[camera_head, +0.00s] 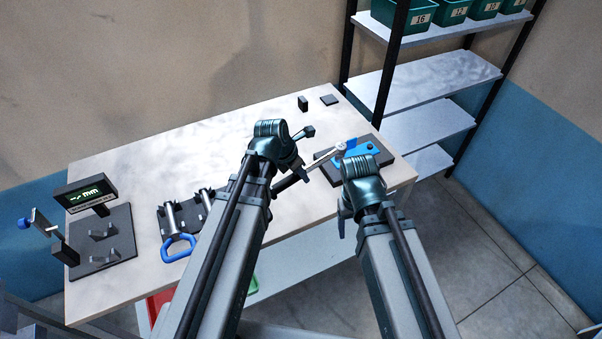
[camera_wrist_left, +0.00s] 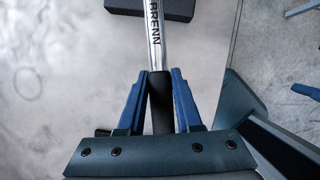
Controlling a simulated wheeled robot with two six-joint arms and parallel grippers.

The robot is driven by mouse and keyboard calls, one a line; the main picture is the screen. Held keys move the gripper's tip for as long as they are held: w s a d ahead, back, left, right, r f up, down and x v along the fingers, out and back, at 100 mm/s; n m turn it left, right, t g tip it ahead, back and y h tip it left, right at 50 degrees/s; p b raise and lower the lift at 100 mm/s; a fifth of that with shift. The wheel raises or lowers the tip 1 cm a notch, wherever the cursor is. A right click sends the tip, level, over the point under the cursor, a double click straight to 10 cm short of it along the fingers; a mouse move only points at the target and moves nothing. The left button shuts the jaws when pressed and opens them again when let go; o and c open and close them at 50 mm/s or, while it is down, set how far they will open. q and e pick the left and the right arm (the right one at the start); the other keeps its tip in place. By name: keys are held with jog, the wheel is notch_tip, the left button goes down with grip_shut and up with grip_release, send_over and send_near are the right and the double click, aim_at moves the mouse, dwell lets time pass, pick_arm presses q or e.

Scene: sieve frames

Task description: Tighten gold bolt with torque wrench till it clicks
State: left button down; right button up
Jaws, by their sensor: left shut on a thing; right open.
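The torque wrench (camera_head: 322,160) has a silver shaft and a black handle. My left gripper (camera_head: 298,161) is shut on the handle. The left wrist view shows the two blue fingers (camera_wrist_left: 160,92) on either side of the black grip (camera_wrist_left: 160,88), with the lettered shaft (camera_wrist_left: 154,38) running away from them. In the head view the wrench head lies over a blue fixture (camera_head: 366,147) on a dark plate (camera_head: 385,158). I cannot make out the gold bolt. My right gripper (camera_head: 346,205) is open near the table's front right edge, and its fingers are mostly hidden by its arm.
A dark rack (camera_head: 168,222) with metal cylinders and a blue-handled tool (camera_head: 178,248) lie on the table (camera_head: 135,185). A display (camera_head: 85,193) stands at the left. Small dark blocks (camera_head: 303,103) lie at the back. A shelf (camera_head: 425,80) stands beyond the right edge.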

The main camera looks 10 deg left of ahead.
pick_arm(q)
jog(key=shift+w, duration=0.15)
jog(key=shift+w+a+m, duration=0.35)
jog(key=shift+a+m, duration=0.05)
jog(key=shift+a, duration=0.05)
jog(key=shift+w+a, duration=0.1)
dwell(0.5)
jog(key=shift+w+a+m+g+h, duration=0.3)
jog(key=shift+w+a+m, duration=0.1)
jog(key=shift+m, duration=0.1)
dwell(0.5)
jog(key=shift+w+a+m, duration=0.35)
jog(key=shift+w+m, duration=0.15)
jog(key=shift+w, duration=0.05)
dwell(0.3)
